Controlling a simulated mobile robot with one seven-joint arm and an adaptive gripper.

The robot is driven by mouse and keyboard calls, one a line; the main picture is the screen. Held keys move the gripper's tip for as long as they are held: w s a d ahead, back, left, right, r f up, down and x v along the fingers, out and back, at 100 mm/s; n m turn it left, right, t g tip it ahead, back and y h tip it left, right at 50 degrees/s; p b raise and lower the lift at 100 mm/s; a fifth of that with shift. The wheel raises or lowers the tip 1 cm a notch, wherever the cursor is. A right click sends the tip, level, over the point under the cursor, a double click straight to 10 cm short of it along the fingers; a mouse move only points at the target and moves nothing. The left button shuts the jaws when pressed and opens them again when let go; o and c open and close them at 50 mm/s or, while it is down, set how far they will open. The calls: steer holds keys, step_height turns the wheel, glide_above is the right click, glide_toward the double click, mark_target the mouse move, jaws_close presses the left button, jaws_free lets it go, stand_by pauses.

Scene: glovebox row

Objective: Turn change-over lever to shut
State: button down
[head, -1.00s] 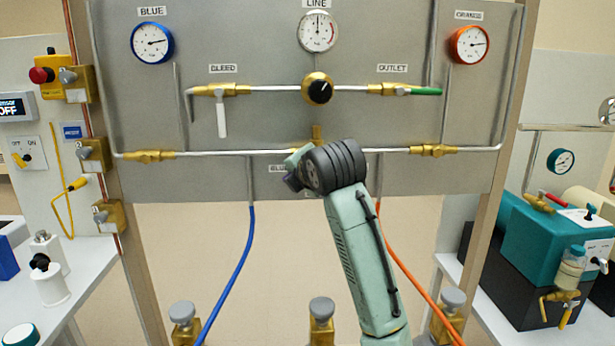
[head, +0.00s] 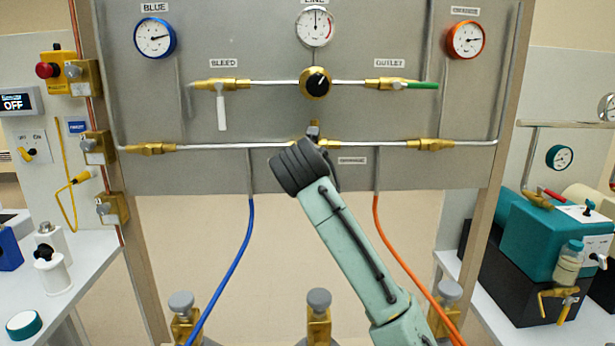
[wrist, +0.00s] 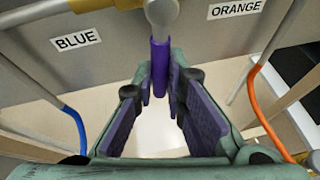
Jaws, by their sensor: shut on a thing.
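The change-over lever (wrist: 160,68) has a purple handle in the wrist view. It hangs down from a grey hub at the top centre, between the BLUE label (wrist: 76,39) and the ORANGE label (wrist: 236,9). My gripper (wrist: 162,88) has its two purple-padded fingers on either side of the handle's lower part and is shut on it. In the head view the change-over valve (head: 314,130) sits at the middle of the lower pipe. My dark wrist covers the lever, the BLUE label and most of the gripper there.
The bleed valve (head: 221,108) has a white handle pointing down; the outlet valve (head: 415,86) has a green handle along the pipe. A black regulator knob (head: 316,83) is above. A blue hose (head: 232,260) and an orange hose (head: 393,250) hang below the panel, on either side.

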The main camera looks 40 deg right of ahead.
steer(key=shift+s+d+h, duration=0.2)
steer(key=shift+d+h, duration=0.05)
steer(key=shift+h, duration=0.15)
steer(key=shift+n, duration=0.3)
steer(key=c, duration=1.6)
jaws_free()
steer(key=shift+c, duration=0.2)
steer(key=shift+a, duration=0.1)
steer(key=v, duration=1.2)
steer(key=shift+w+r, duration=0.1)
steer(key=shift+w, duration=0.05)
